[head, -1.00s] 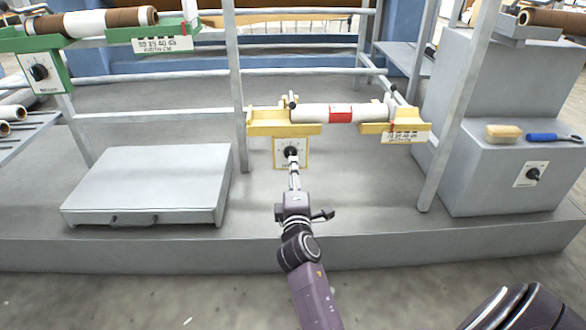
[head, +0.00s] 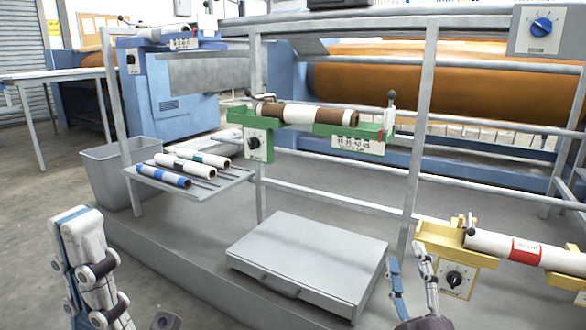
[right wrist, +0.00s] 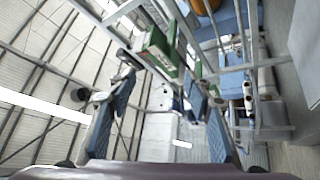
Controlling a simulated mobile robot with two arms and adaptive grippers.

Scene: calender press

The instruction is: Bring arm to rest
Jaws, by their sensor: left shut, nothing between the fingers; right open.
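My left gripper (head: 82,225) stands upright at the lower left of the head view, close to the camera, with its fingers pointing up. It is shut and empty, clear of the platform's front edge. My right gripper (head: 407,256) is at the bottom, right of centre, with fingers apart and nothing between them. It appears between the grey flat box (head: 310,255) and the yellow stand's dial (head: 455,280); I cannot tell its distance from them. The right wrist view also shows the right gripper (right wrist: 172,85) open, its two blue-grey fingers wide apart.
The yellow stand (head: 440,236) carries a white roll with a red band (head: 520,248). The green stand (head: 372,146) carries a brown and white roll (head: 300,115). Several rolls lie on a rack (head: 226,177) beside a grey bin (head: 108,180). Grey posts and rails rise from the platform.

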